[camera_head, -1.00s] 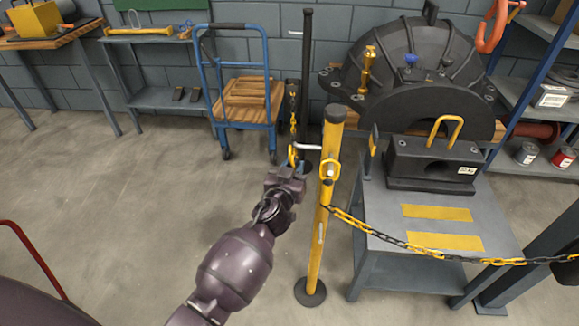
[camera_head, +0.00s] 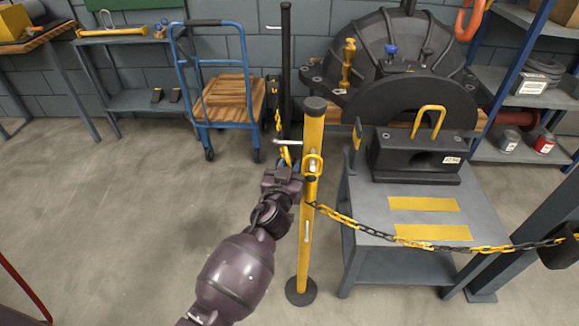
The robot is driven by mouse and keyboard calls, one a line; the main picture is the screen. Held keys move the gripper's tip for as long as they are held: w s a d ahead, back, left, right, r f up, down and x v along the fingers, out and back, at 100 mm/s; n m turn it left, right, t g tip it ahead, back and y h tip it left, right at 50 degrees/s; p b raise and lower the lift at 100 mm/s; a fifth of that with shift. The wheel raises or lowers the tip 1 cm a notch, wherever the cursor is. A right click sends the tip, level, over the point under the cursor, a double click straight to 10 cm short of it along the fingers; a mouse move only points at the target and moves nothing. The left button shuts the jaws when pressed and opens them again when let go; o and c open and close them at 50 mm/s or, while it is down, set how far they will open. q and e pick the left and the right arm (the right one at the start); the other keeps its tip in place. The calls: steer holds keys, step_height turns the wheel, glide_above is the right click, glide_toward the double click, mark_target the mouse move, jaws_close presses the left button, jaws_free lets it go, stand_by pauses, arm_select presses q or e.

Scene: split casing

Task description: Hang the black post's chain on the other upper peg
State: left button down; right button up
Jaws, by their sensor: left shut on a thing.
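The yellow post (camera_head: 303,240) stands upright on a round black base. A silvery peg (camera_head: 289,142) sticks out to the left near its top. A yellow link (camera_head: 313,166) hangs on the post's front, close below. The black post (camera_head: 286,60) stands behind. Its yellow and black chain (camera_head: 278,121) hangs down toward my left gripper (camera_head: 287,168). That gripper is shut on the chain's yellow end link (camera_head: 286,154), just left of the yellow post and below the silvery peg. The jaws partly hide the link. My right gripper is not in view.
Another yellow and black chain (camera_head: 416,243) runs from the yellow post to the right, across a grey table (camera_head: 370,222). A black block with a yellow handle (camera_head: 418,157) sits on that table. A blue trolley (camera_head: 212,125) stands behind left.

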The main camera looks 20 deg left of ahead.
arm_select(q)
steer(key=shift+a, duration=0.1)
steer(key=shift+w+a+r+p, duration=0.1)
steer(key=shift+a+r+p, duration=0.2)
steer(key=shift+a+r, duration=0.1)
steer(key=shift+w+a+r+p, duration=0.25)
steer(key=shift+a+r+p, duration=0.05)
steer(key=shift+a, duration=0.4)
steer(key=shift+w+a+r+p, duration=0.25)
steer(key=shift+a+r, duration=0.05)
steer(key=shift+a, duration=0.45)
steer(key=shift+w+a+r+p, duration=0.25)
steer(key=shift+a+r+p, duration=0.05)
steer(key=shift+a, duration=0.4)
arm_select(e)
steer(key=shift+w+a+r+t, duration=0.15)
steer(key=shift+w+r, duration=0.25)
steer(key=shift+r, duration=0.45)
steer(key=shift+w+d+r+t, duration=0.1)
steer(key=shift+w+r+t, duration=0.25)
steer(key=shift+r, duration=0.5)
arm_select(q)
steer(key=shift+w+d, duration=0.15)
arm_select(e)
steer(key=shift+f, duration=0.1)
arm_select(q)
steer(key=shift+w+d, duration=0.1)
steer(key=shift+w, duration=0.1)
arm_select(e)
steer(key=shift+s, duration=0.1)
